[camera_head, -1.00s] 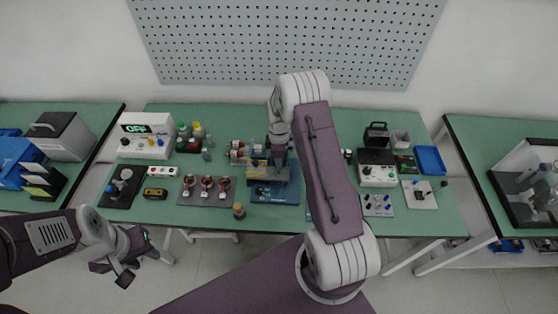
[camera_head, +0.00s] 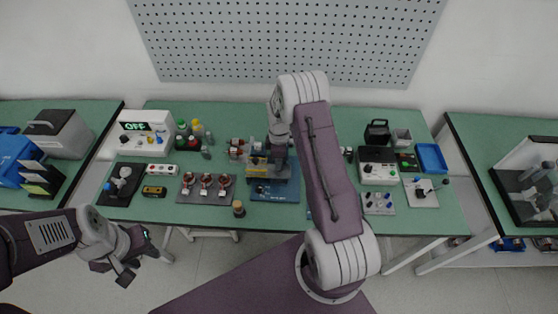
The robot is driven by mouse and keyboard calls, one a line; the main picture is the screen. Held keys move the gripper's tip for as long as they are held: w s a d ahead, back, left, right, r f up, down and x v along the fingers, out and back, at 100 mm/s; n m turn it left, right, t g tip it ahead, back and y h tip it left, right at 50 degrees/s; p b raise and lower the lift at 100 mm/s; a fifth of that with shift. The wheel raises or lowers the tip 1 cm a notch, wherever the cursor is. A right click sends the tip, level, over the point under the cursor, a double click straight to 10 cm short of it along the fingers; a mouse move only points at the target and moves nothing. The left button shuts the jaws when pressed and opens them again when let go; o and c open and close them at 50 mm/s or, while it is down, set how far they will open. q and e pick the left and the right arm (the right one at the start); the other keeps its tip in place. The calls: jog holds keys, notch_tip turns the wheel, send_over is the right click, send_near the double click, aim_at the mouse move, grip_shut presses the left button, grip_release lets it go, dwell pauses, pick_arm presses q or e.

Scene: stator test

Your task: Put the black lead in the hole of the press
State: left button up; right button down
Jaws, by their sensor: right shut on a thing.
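The press (camera_head: 275,191) is on a blue base at the middle of the green bench, with grey and yellow parts above it. My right gripper (camera_head: 279,160) points down over the press and is shut. What it holds is too small and too covered to make out clearly; I take it to be the black lead. The hole of the press is hidden by the gripper and cannot be made out. My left gripper (camera_head: 138,267) is open and empty, low in front of the bench's left part, away from everything on it.
A board with several red and white coils (camera_head: 205,196) lies left of the press. A small dark cylinder (camera_head: 239,209) stands near the front edge. A white meter with an OFF display (camera_head: 145,133) stands at the back left, a control box (camera_head: 378,168) on the right.

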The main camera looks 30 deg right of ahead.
jog(key=shift+f, duration=0.5)
jog(key=shift+f, duration=0.1)
jog(key=shift+f+b, duration=0.85)
jog(key=shift+f, duration=0.05)
jog(key=c, duration=1.3)
grip_release()
jog(key=shift+r, duration=0.1)
notch_tip(320, 180, up, 9)
jog(key=shift+b, duration=0.8)
